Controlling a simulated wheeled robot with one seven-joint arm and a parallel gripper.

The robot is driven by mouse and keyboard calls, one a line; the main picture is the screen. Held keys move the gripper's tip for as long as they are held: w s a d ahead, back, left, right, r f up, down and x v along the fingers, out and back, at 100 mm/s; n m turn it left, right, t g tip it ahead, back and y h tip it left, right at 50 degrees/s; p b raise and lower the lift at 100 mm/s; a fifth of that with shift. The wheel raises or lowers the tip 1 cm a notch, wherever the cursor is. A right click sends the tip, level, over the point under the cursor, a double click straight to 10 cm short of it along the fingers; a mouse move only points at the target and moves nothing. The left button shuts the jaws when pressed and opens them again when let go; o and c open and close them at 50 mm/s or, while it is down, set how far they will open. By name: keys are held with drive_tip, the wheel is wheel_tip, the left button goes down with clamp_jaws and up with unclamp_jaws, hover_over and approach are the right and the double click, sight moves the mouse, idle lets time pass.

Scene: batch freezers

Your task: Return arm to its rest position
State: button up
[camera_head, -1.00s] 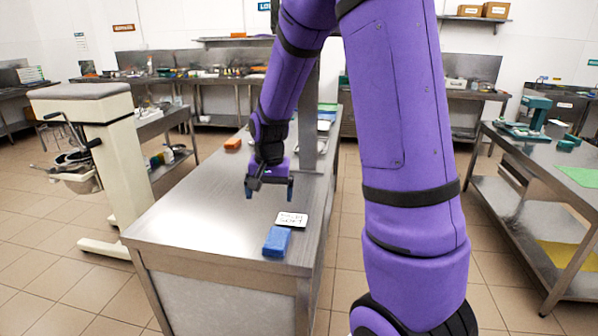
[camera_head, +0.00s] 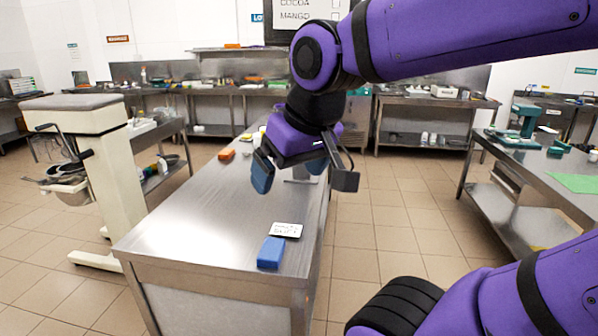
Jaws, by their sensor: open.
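My purple arm crosses the right half of the head view, its upper part folded back from the right edge toward the middle. My gripper (camera_head: 289,177) hangs from it above the steel table (camera_head: 195,218), with its dark blue fingers apart and nothing between them. It is raised clear of the table top. A blue block (camera_head: 271,252) and a white card with writing (camera_head: 287,230) lie on the table below and in front of it.
An orange block (camera_head: 226,154) lies farther back on the table. A cream stand machine (camera_head: 90,170) is at the left. Another steel table (camera_head: 535,165) with a green device (camera_head: 526,118) is at the right. Tiled floor between the tables is free.

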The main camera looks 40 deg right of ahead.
drive_tip(key=shift+s+a+r+n, duration=0.1)
drive_tip(key=shift+s+n, duration=0.1)
drive_tip(key=shift+s, duration=0.4)
drive_tip(key=shift+s+a+r+n, duration=0.1)
drive_tip(key=shift+s+n, duration=0.1)
drive_tip(key=shift+s, duration=0.35)
drive_tip(key=shift+o, duration=0.3)
idle(0.3)
drive_tip(key=m+g, duration=0.5)
drive_tip(key=m, duration=0.5)
hover_over(271, 248)
wheel_tip(271, 248, down, 28)
drive_tip(key=f, duration=0.5)
drive_tip(key=shift+s, duration=0.25)
drive_tip(key=shift+w+f, duration=0.2)
drive_tip(key=shift+f, duration=2.85)
